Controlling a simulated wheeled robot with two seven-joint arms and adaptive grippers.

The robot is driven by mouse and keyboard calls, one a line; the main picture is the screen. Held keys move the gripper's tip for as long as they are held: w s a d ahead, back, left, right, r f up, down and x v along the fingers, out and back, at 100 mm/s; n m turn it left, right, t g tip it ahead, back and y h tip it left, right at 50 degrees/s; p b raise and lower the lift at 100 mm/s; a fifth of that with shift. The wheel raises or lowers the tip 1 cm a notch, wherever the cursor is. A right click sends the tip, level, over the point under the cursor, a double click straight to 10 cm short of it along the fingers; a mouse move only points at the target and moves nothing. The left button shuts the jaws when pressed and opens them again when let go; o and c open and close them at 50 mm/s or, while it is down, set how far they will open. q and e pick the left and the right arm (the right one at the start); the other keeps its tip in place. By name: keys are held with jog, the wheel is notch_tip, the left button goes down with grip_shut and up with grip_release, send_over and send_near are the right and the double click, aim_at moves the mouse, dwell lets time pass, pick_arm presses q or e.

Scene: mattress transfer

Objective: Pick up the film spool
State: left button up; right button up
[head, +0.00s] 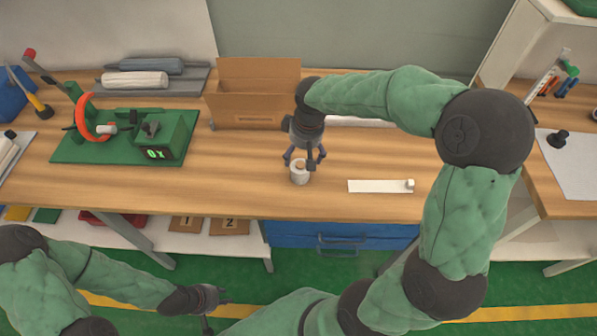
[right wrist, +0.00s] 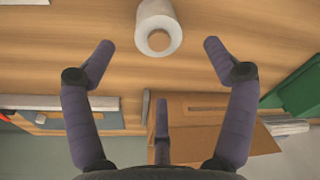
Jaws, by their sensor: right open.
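The film spool (head: 299,174) is a small white roll with a hollow core. It stands upright on the wooden workbench (head: 240,180) near its front edge. In the right wrist view the spool (right wrist: 158,26) lies at the top centre, just beyond the fingertips. My right gripper (head: 304,162) points down just above and around the spool, and in the right wrist view its fingers (right wrist: 158,48) are spread with nothing between them. My left gripper (head: 218,308) is low in the head view, in front of the bench; its fingers are too small to judge.
An open cardboard box (head: 250,110) stands behind the spool. A green machine (head: 165,135) with a red ring sits to the left. A white strip (head: 375,186) lies to the right. Grey and white rolls (head: 135,79) lie at the back left. Bench beside the spool is clear.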

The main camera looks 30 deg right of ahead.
aim_at(300, 164)
jog(key=f, duration=0.1)
jog(key=f+b, duration=0.1)
jog(key=f, duration=0.3)
jog(key=shift+w+b, duration=0.35)
jog(key=f+b, duration=0.1)
jog(key=f, duration=0.2)
jog(key=f+b, duration=0.1)
jog(key=f, duration=0.1)
jog(key=shift+w+f+b, duration=0.1)
jog(key=shift+w+b, duration=0.15)
jog(key=shift+b, duration=0.1)
jog(key=shift+c, duration=0.8)
jog(key=shift+a, duration=0.1)
jog(key=c, duration=1.2)
